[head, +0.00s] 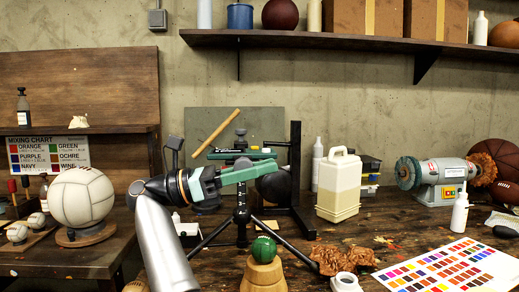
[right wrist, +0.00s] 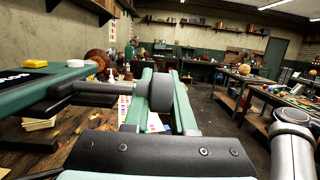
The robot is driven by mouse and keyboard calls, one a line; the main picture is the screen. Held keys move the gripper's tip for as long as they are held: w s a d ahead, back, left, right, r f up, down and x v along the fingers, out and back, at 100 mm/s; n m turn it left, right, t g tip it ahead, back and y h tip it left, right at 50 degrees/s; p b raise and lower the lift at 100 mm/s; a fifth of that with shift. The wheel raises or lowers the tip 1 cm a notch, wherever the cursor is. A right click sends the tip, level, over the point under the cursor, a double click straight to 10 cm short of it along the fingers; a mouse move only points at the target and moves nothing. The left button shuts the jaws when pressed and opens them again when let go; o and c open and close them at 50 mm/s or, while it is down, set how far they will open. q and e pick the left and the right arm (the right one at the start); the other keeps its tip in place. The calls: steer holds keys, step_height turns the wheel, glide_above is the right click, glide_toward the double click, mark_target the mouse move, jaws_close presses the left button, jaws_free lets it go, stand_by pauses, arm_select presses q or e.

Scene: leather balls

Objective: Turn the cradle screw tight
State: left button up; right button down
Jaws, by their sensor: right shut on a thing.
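The cradle stands on the workbench as a black tripod (head: 242,213) with a green bar (head: 238,155) across its top. In the right wrist view, a dark grey round screw knob (right wrist: 161,93) sits on a grey shaft (right wrist: 105,88) that runs left into the green cradle part (right wrist: 40,92). My right gripper (right wrist: 163,84) is shut on this knob, with one green finger on each side. In the head view, my right gripper (head: 258,172) reaches in front of the cradle, and its fingers partly hide the knob and a dark ball (head: 274,186). My left gripper is out of view.
A black upright (head: 297,165) stands just right of the cradle. A green ball on a wooden block (head: 262,275) is in front. A cream jug (head: 339,188), a bench grinder (head: 440,178) and a colour chart (head: 450,268) are to the right. A white ball (head: 82,196) is at left.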

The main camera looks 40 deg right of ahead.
steer(key=shift+f+t+y+p, duration=0.35)
steer(key=shift+t+y+p, duration=0.15)
steer(key=shift+y+p, duration=0.7)
steer(key=shift+f, duration=0.1)
steer(key=c, duration=0.7)
jaws_free()
steer(key=shift+c, duration=0.2)
